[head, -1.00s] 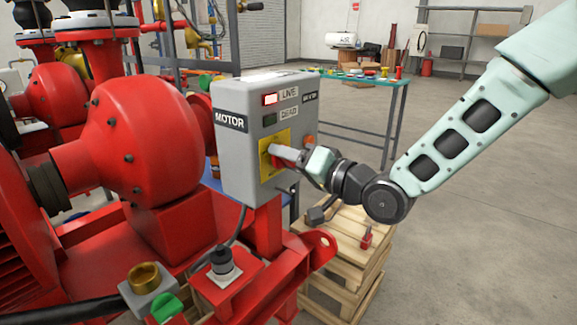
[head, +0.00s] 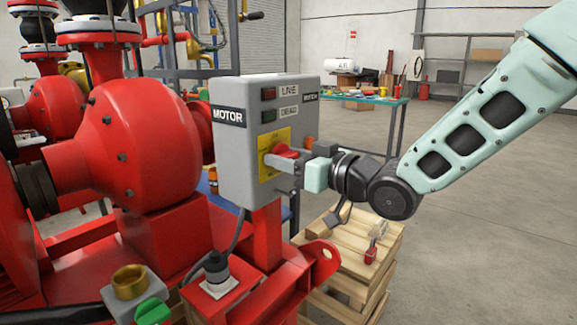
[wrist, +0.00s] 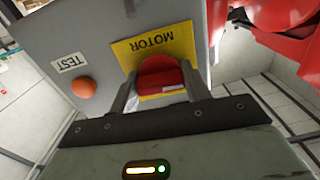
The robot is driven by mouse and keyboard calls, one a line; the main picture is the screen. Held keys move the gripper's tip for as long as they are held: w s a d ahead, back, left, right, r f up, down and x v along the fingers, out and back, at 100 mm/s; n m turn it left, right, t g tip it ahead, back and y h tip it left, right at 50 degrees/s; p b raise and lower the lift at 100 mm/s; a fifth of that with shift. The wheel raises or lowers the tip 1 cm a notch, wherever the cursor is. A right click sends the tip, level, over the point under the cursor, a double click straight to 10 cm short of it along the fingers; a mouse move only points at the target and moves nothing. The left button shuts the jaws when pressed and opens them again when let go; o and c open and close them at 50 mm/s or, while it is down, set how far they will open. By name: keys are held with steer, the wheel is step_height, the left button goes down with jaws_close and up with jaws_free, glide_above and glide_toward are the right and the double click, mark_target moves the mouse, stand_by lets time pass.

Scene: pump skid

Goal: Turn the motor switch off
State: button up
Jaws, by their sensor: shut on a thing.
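The grey motor switch box (head: 228,160) stands on a red post, with a MOTOR label on its side. Its front has a yellow plate (head: 268,140) with a red rotary switch handle (head: 285,151). My gripper (head: 285,157) reaches in from the right with its fingers on the handle. In the wrist view the red handle (wrist: 160,75) sits between the two fingers of my gripper (wrist: 161,97), which is shut on it. The LIVE lamp (head: 268,93) looks dark red and unlit, and the DEAD lamp (head: 268,116) is dark green. The fingers hide part of the handle.
An orange TEST button (wrist: 83,88) is beside the switch. Red pump casings (head: 140,160) fill the left. A wooden pallet stack (head: 350,250) with a small red-bodied item (head: 371,255) stands below my gripper. The floor at right is clear.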

steer(key=shift+f+n, duration=0.1)
steer(key=shift+n, duration=0.3)
steer(key=o, duration=1)
steer(key=shift+c, duration=0.2)
steer(key=shift+d, duration=0.1)
steer(key=b+v, duration=0.5)
steer(key=v, duration=1.2)
steer(key=shift+s+d, duration=0.1)
